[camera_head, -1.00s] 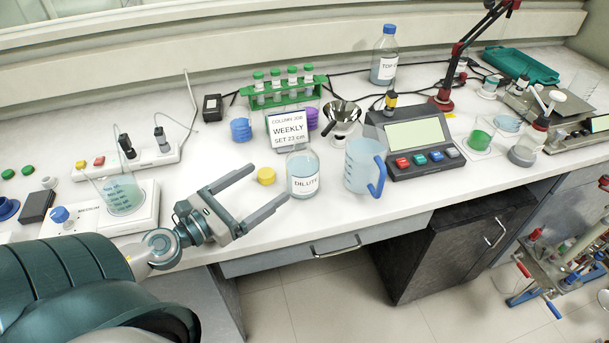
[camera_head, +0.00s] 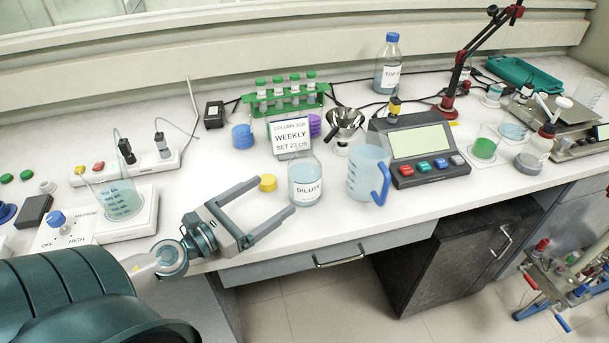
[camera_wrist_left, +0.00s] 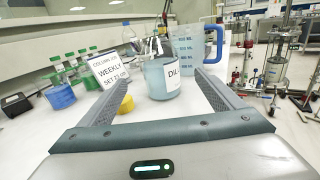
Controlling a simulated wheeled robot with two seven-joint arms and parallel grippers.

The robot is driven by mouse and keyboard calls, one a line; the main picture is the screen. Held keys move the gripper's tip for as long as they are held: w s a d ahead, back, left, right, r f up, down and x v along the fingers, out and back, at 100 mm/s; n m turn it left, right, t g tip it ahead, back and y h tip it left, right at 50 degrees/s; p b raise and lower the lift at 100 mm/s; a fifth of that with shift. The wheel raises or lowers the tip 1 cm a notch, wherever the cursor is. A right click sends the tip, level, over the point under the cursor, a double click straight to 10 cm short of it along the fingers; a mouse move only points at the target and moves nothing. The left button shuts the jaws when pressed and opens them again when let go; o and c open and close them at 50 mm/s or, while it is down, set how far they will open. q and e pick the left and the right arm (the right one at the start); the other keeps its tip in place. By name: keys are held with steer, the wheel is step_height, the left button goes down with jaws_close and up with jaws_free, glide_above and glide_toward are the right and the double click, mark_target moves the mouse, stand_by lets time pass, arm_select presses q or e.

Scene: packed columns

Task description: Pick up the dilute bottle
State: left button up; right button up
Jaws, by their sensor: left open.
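The dilute bottle (camera_head: 305,182) is a clear glass vessel of pale blue liquid with a white "DILUTE" label, upright on the bench near its front edge. My left gripper (camera_head: 276,197) is open and empty. Its fingertips point at the bottle, just short of it, with the front finger closest. My right gripper is not in view.
A yellow cap (camera_head: 268,183) lies by the far finger. A blue-handled jug (camera_head: 368,172) stands right of the bottle. A "WEEKLY" sign (camera_head: 290,137) stands behind, with a funnel (camera_head: 344,119) and a green tube rack (camera_head: 286,103). A stirrer (camera_head: 124,218) is at left.

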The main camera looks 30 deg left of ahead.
mark_target(291, 181)
arm_select(q)
steer(key=p+x, duration=0.1)
steer(key=x, duration=0.3)
steer(key=shift+r+p, duration=0.15)
steer(key=shift+p, duration=0.25)
steer(key=p+x, duration=0.2)
steer(key=x, duration=0.3)
steer(key=shift+w, duration=0.25)
steer(key=shift+w+d+p, duration=0.15)
steer(key=shift+w+p, duration=0.3)
steer(key=shift+w, duration=0.25)
steer(key=shift+w+f, duration=0.2)
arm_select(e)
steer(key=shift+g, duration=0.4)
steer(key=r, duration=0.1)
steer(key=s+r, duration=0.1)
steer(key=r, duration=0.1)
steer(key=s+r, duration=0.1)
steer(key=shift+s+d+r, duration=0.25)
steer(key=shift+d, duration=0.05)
